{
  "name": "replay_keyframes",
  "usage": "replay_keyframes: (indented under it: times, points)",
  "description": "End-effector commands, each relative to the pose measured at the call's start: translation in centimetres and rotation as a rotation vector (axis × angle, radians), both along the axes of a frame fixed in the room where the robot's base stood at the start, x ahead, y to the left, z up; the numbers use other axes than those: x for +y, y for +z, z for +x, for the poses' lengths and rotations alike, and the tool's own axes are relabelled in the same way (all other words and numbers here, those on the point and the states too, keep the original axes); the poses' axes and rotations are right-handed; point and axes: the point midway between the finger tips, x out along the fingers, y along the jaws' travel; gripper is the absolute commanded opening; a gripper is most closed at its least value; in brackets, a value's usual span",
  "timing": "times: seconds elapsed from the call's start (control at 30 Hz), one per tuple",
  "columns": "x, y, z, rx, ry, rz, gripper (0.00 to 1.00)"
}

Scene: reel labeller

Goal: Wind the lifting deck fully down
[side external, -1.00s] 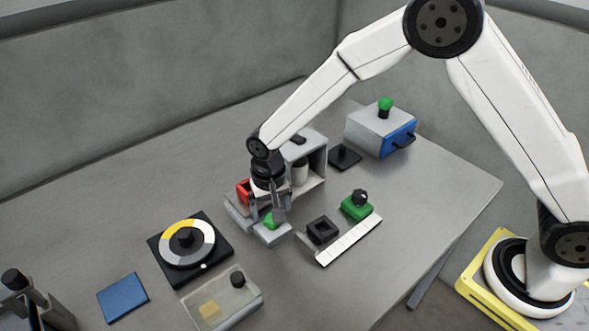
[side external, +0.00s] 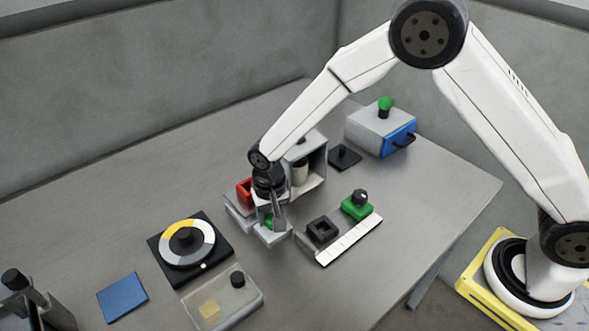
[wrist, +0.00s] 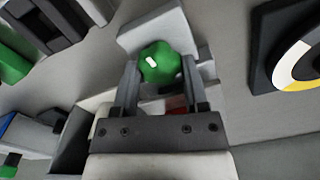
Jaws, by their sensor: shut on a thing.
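A green knob (side external: 268,223) sits on a low grey block (side external: 273,240) at the front of a grey machine (side external: 313,160). My gripper (side external: 274,217) points down over the block, shut on the green knob. In the wrist view the green knob (wrist: 160,62), with a white mark on it, lies between my two fingers (wrist: 160,78). A finger hides part of the knob in the side view. I cannot tell which part is the lifting deck or how high it stands.
A red part (side external: 244,192) is close left of my wrist. A black-based dial (side external: 187,240), a clear-lidded box (side external: 223,298) and a blue pad (side external: 123,298) lie to the left. A black square holder (side external: 322,230), white strip (side external: 349,240) and green block (side external: 357,208) are to the right.

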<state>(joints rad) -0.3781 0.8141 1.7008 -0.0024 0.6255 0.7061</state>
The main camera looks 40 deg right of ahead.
Motion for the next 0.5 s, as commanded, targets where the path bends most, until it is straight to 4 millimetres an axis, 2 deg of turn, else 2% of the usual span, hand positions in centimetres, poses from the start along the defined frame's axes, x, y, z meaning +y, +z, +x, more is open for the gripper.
replay_keyframes:
  times: [0.27,0.5]
  points:
    - [-0.01,0.04,-0.01,0.001,0.035,0.000,0.00]
    - [0.01,0.03,-0.04,0.003,0.142,0.001,0.00]
